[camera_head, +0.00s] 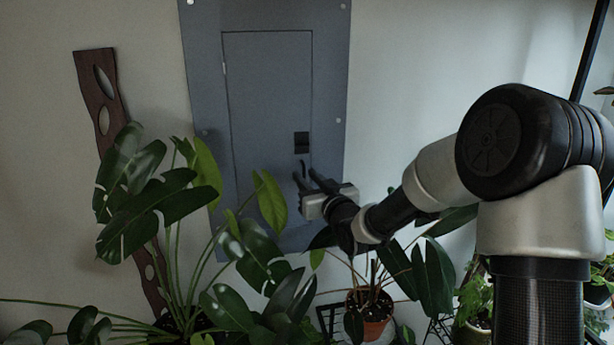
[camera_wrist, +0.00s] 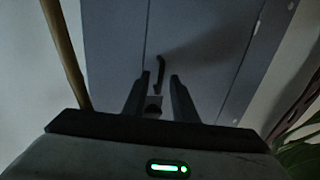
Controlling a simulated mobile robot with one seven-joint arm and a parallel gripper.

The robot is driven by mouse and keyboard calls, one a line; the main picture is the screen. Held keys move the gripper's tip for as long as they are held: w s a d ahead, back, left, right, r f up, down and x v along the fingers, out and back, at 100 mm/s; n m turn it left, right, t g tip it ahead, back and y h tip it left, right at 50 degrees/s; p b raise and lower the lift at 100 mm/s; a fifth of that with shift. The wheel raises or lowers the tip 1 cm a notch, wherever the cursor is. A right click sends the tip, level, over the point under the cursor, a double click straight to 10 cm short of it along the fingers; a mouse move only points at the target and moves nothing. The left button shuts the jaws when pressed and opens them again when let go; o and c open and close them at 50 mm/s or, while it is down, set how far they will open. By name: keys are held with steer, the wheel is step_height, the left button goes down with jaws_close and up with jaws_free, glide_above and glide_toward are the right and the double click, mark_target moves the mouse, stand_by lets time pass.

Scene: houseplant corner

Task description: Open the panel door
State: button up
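The grey electrical panel (camera_head: 331,60) is mounted on the wall, and its door (camera_head: 265,90) looks shut in the head view. A dark latch (camera_head: 301,142) sits near the door's right edge. A small dark curved handle (camera_wrist: 161,70) shows in the wrist view, lying between the finger lines and just past the tips. My gripper (camera_head: 306,175) is in front of the door's lower right part, below the latch. In the wrist view my gripper (camera_wrist: 157,78) has its two fingers apart, with gaps on both sides of the handle. Whether the tips touch the door is unclear.
A large leafy plant (camera_head: 150,205) covers the panel's lower left. A potted plant (camera_head: 370,305) stands below my arm. A dark wooden wall piece (camera_head: 97,85) hangs left of the panel. The wall right of the panel is bare higher up.

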steer(key=shift+w, duration=0.15)
steer(key=shift+c, duration=0.5)
jaws_close()
stand_by(0.9)
